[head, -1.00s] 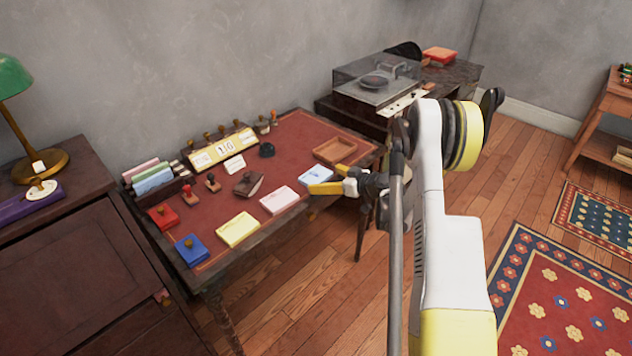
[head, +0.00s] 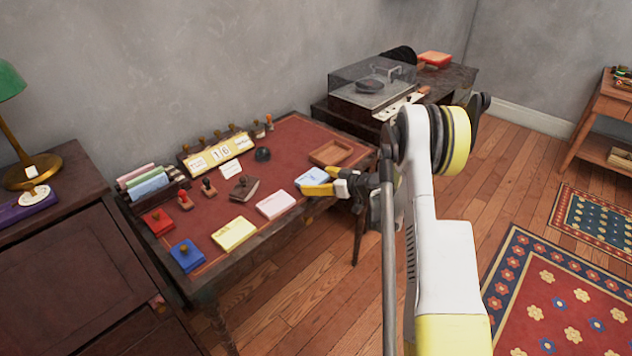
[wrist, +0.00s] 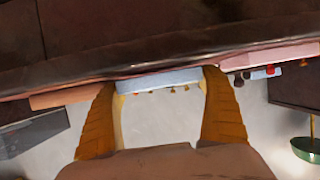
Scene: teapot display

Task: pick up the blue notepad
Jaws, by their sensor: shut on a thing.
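The blue notepad (head: 312,176) is a pale blue block at the front right edge of the desk, below the wooden tray. My gripper (head: 318,188) reaches in from the right and its yellow fingers are at the notepad. In the wrist view the blue notepad (wrist: 160,81) spans the space between the two fingertips (wrist: 162,82), touching both. The gripper is shut on it. The fingers hide part of the notepad in the head view. I cannot tell whether it is clear of the desk top.
The desk (head: 285,148) has a red top. A pink notepad (head: 275,205) and a yellow notepad (head: 234,234) lie to the left along the front edge. A record player (head: 370,88) stands at the back right.

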